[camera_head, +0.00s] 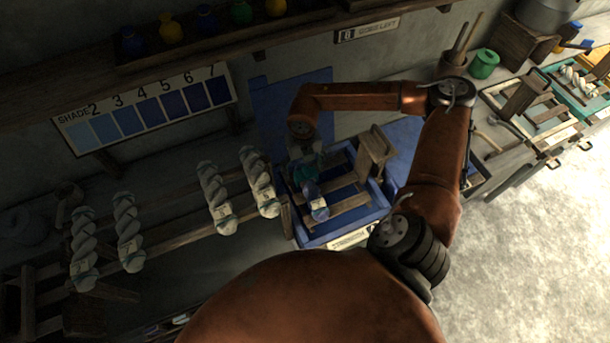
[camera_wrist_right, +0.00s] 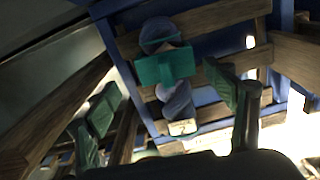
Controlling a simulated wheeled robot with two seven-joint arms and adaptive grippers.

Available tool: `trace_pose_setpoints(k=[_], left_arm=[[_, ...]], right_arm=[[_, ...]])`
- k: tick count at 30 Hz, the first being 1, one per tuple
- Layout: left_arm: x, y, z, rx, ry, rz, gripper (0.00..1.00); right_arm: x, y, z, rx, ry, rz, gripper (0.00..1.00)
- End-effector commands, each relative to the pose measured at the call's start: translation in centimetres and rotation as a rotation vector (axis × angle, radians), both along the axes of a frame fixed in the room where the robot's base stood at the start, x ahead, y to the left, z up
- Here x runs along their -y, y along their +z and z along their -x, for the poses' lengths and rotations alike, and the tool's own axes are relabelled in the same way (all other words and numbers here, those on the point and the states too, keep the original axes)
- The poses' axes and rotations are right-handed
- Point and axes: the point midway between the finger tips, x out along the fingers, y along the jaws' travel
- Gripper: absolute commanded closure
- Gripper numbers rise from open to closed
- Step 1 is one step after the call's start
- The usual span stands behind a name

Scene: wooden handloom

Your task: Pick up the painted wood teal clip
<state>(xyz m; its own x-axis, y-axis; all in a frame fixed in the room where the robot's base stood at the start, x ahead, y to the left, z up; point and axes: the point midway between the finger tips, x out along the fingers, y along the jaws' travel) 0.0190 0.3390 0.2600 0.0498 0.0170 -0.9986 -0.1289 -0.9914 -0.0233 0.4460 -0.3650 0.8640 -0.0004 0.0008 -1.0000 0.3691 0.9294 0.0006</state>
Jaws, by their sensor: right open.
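The teal clip (camera_wrist_right: 165,67) sits across a twisted blue skein (camera_wrist_right: 178,103) in the right wrist view. In the head view the clip (camera_head: 303,173) is a small teal patch beside the skein (camera_head: 316,203), partly hidden by my right gripper (camera_head: 305,158). In the wrist view my right gripper (camera_wrist_right: 168,102) is open. One finger is on each side of the skein, and the clip is beyond the fingertips. I see no contact with the clip. My left gripper is not in view.
The skein lies in a blue crate (camera_head: 372,222) with wooden slats. Pale twisted skeins (camera_head: 215,195) hang on rails to the left. A shade card (camera_head: 145,107) is on the wall. Frames with other tools (camera_head: 545,105) stand on the right. A green pot (camera_head: 483,64) stands near them.

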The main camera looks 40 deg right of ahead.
Motion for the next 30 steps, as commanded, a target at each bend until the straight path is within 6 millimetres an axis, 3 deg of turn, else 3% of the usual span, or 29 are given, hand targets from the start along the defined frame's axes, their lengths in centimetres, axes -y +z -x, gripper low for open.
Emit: trace_pose_setpoints(k=[13,21,30], left_arm=[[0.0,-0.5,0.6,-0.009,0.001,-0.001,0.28],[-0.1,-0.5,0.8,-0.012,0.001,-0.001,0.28],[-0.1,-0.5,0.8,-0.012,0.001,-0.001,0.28]], right_arm=[[0.8,-5.2,0.5,-0.002,-0.003,0.0,0.23],[0.8,-5.5,0.5,0.0,-0.004,0.001,0.24],[0.8,-5.5,0.5,0.0,-0.003,0.001,0.45]])
